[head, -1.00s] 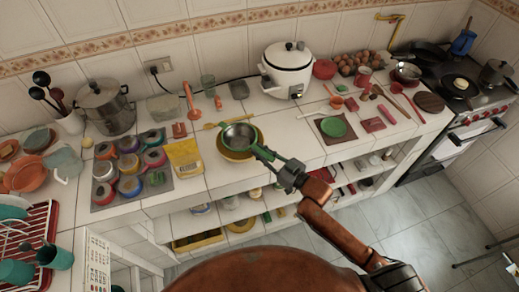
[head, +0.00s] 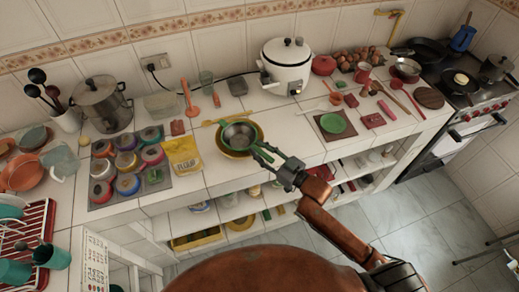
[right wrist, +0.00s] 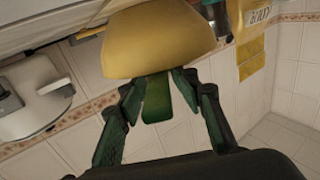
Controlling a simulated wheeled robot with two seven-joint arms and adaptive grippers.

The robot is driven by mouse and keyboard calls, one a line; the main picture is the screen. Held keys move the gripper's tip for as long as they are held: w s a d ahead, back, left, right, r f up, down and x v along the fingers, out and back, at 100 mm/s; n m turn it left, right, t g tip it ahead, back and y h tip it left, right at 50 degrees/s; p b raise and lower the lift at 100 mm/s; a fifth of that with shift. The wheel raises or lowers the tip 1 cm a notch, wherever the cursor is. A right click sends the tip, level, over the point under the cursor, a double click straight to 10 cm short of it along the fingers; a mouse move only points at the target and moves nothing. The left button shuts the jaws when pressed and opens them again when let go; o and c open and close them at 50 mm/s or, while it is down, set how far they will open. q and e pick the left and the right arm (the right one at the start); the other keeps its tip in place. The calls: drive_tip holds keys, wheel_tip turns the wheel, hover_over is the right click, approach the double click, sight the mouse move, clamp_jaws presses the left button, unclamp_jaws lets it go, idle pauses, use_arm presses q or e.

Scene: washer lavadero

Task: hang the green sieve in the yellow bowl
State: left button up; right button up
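The green sieve (head: 239,134), with a grey mesh and green rim, sits in the mouth of the yellow bowl (head: 233,154) on the tiled counter. Its handle points toward my right gripper (head: 266,153). In the right wrist view the green handle (right wrist: 157,100) lies between the spread fingers of my right gripper (right wrist: 157,85), with a gap on each side. The yellow bowl (right wrist: 155,45) fills the area beyond the fingertips and hides the sieve's mesh. My left gripper is in neither view.
A flour bag (head: 184,156) and several coloured jars (head: 128,162) stand left of the bowl. A rice cooker (head: 287,68) stands behind to the right. A yellow utensil (head: 229,117) lies behind the bowl. The counter right of the bowl is partly clear.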

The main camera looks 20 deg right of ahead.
drive_tip(key=shift+s+d+f, duration=0.1)
drive_tip(key=shift+s+f, duration=0.05)
drive_tip(key=shift+f, duration=0.4)
drive_tip(key=r+v, duration=0.1)
drive_tip(key=v, duration=1)
drive_tip(key=shift+s+d, duration=0.15)
drive_tip(key=shift+s, duration=0.15)
drive_tip(key=shift+f, duration=0.1)
